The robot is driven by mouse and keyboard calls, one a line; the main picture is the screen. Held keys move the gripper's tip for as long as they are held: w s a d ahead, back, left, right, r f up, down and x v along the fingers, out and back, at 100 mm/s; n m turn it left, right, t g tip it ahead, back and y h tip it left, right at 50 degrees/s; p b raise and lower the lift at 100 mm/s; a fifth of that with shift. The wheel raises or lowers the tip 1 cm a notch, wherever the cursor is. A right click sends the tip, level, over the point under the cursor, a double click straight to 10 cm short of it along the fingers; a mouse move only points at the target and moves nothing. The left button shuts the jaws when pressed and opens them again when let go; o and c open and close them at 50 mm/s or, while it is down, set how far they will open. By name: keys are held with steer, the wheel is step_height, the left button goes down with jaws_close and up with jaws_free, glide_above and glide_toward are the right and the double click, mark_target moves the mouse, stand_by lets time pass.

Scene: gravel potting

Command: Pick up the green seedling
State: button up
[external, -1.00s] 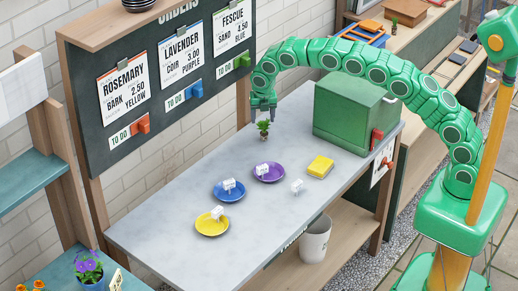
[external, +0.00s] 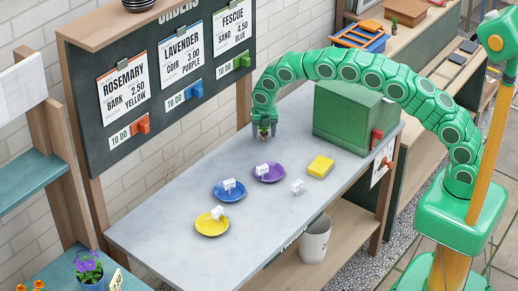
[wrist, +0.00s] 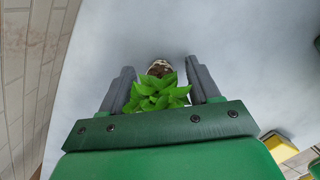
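The green seedling (wrist: 158,93) shows bright leaves above a brownish root plug in the wrist view. It stands on the grey bench top in the external view (external: 264,131), left of the green box. My gripper (external: 265,125) is lowered over it from above. In the wrist view my gripper (wrist: 163,80) has one grey finger on each side of the seedling, with gaps between the fingers and the plant. The gripper is open. Much of the seedling is hidden by the fingers in the external view.
A green box (external: 352,115) stands close to the right of my gripper. A yellow block (external: 320,167), a purple saucer (external: 282,178), a blue saucer (external: 218,191) and a yellow saucer (external: 200,231) lie nearer the front. The order board (external: 165,75) rises behind the bench.

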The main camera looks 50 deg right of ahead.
steer(key=c, duration=1)
